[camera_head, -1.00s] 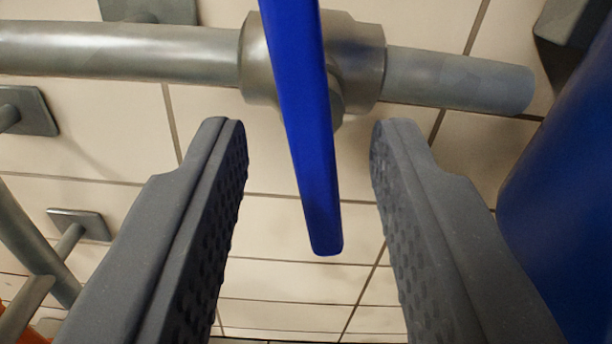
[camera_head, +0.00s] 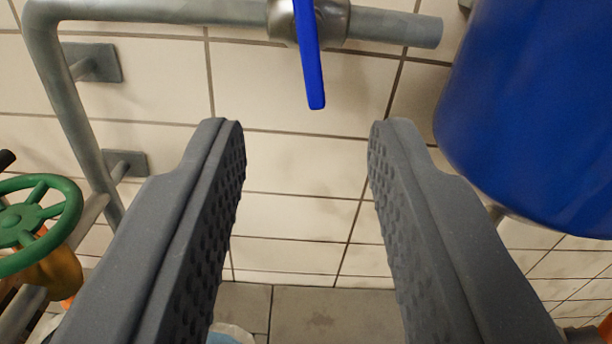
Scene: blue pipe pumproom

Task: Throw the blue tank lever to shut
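The blue lever (camera_head: 309,62) is at the top middle of the view. It hangs down across the grey valve body (camera_head: 330,20) on a horizontal pipe, its lower tip free and its upper end cut off by the frame edge. The blue tank (camera_head: 535,110) fills the upper right. My gripper (camera_head: 306,135) is open, with its two dark grey ribbed fingers wide apart and nothing between them. The lever tip shows just above and between the fingertips, farther away, and neither finger touches it.
Grey pipe (camera_head: 160,14) runs along the top and bends down at the left, with wall brackets. A green handwheel (camera_head: 35,222) on a yellowish valve body is at the lower left. White tiled wall lies behind, grey floor (camera_head: 320,310) below. The space between the fingers is clear.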

